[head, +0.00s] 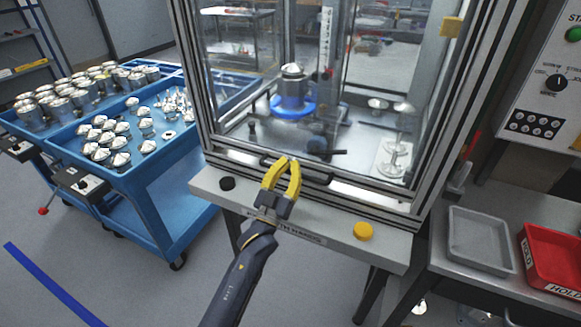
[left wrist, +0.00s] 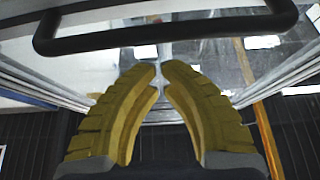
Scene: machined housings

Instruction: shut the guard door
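The guard door (head: 330,120) is the clear, metal-framed front of the tall machine enclosure in the head view. Its dark bar handle (head: 318,177) runs along the bottom edge. I cannot tell whether the door is fully closed. My left gripper (head: 289,163) has yellow fingers and is at the handle, over the front ledge. In the left wrist view the handle (left wrist: 165,38) crosses the top, beyond the fingertips (left wrist: 160,72). The fingers are a narrow gap apart with nothing between them, and the bar is not gripped. My right gripper is not in view.
A grey ledge (head: 390,245) with a yellow button (head: 363,231) and a black button (head: 227,183) runs below the door. Blue carts (head: 150,185) with metal parts stand at left. A grey tray (head: 480,240) and a red tray (head: 552,258) lie at right. Inside is a blue fixture (head: 292,107).

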